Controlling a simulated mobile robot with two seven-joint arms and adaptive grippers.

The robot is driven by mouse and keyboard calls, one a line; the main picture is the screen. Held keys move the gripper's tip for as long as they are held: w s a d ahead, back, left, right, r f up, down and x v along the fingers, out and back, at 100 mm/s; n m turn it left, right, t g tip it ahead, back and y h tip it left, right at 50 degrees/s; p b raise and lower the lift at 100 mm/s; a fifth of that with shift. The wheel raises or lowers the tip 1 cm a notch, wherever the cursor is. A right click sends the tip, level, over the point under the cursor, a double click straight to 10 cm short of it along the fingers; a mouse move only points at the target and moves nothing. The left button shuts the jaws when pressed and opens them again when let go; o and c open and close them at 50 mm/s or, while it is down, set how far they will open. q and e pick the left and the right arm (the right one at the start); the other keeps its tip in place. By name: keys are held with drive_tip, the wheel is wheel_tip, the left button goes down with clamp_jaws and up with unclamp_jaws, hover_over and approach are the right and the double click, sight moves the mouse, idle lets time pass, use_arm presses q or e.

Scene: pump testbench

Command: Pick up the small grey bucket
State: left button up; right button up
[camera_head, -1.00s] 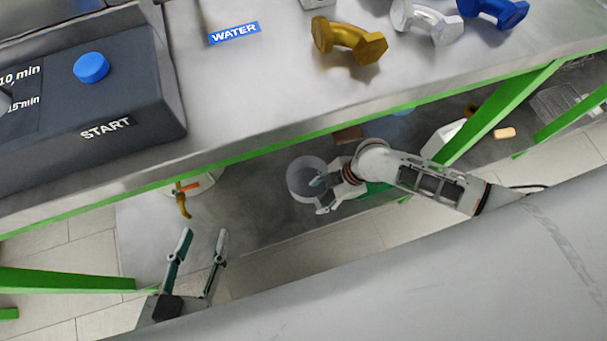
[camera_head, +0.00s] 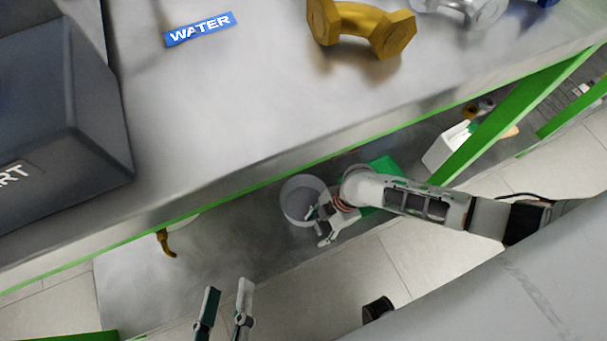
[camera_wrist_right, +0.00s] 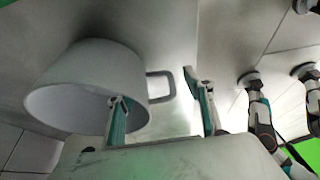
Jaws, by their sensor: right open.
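The small grey bucket (camera_head: 298,203) stands on the shelf under the bench. In the right wrist view the bucket (camera_wrist_right: 85,75) is on the left, with its rectangular side handle (camera_wrist_right: 160,86) pointing right. My right gripper (camera_head: 318,226) is open beside the bucket. In the wrist view its open fingers (camera_wrist_right: 162,108) are spread, one overlapping the bucket's side and the other right of the handle. The handle appears between them; I cannot tell whether anything touches. My left gripper (camera_head: 228,290) is open and empty, in front of the shelf at the bottom.
The bench top (camera_head: 230,110) and its green edge overhang the shelf (camera_head: 200,265). A green slanted leg (camera_head: 500,115) stands right of my right arm. A green object (camera_head: 385,172) and a white box (camera_head: 443,148) lie behind the arm. A brown-yellow tap (camera_head: 165,243) hangs at left.

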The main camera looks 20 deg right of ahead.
drive_tip(key=shift+w, duration=0.15)
clamp_jaws()
drive_tip(key=shift+r, duration=0.15)
